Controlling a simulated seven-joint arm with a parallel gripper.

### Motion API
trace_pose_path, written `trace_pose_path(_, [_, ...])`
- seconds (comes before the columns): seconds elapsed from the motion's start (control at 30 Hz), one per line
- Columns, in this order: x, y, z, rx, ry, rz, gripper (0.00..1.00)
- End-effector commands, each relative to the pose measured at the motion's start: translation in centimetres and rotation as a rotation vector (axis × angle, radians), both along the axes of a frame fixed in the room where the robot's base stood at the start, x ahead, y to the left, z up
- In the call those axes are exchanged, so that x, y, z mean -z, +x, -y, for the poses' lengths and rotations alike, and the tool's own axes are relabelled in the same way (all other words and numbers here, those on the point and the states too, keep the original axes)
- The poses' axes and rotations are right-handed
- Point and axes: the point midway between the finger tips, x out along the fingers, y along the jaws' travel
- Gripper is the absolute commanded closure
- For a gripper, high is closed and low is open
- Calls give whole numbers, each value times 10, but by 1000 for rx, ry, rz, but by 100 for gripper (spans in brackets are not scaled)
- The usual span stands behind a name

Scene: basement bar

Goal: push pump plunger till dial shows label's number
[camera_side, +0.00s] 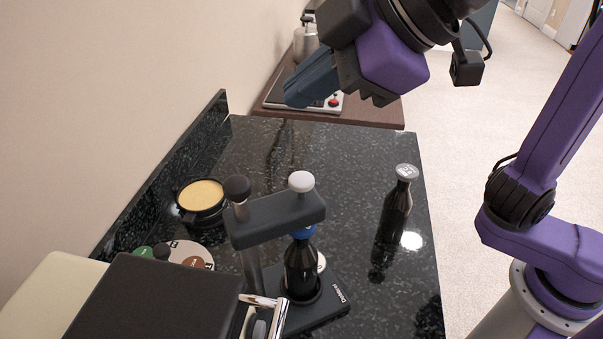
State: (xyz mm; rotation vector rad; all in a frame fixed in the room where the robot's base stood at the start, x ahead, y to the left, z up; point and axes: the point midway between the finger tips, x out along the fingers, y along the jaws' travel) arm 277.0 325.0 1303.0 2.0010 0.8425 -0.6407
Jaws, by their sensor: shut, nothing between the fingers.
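A dark pump stand (285,216) stands on the black counter with two knobs on its top arm. One knob is white (301,181), the other dark (237,188). A dark bottle (300,270) with a blue collar (304,232) stands upright on its base. A pale round disc (321,262), perhaps the dial, is mostly hidden behind this bottle; no reading shows. A second dark bottle (397,212) stands apart at the right, with a white marked top (407,171) too small to read. My gripper (299,92) is shut and empty, in the air above the stand, touching nothing there.
A black tin with a yellow top (201,196) stands left of the stand. A round tray with coloured discs (189,250) and a dark box (160,300) are in front. A wooden side table (366,108) stands behind. The counter's back middle is clear.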

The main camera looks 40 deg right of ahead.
Motion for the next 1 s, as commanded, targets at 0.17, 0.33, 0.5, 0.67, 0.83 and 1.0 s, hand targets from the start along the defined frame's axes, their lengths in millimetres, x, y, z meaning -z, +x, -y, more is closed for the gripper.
trace_pose_path(0.17, [21,0,1,-1,-4,0,100])
trace_pose_path(0.33, [43,0,1,0,-4,1,100])
trace_pose_path(0.5, [62,0,1,0,-3,1,100])
trace_pose_path(0.67, [74,0,0,0,-2,-1,100])
trace_pose_path(0.83, [79,0,0,1,-1,0,100])
trace_pose_path(1.0, [79,0,0,0,0,0,100])
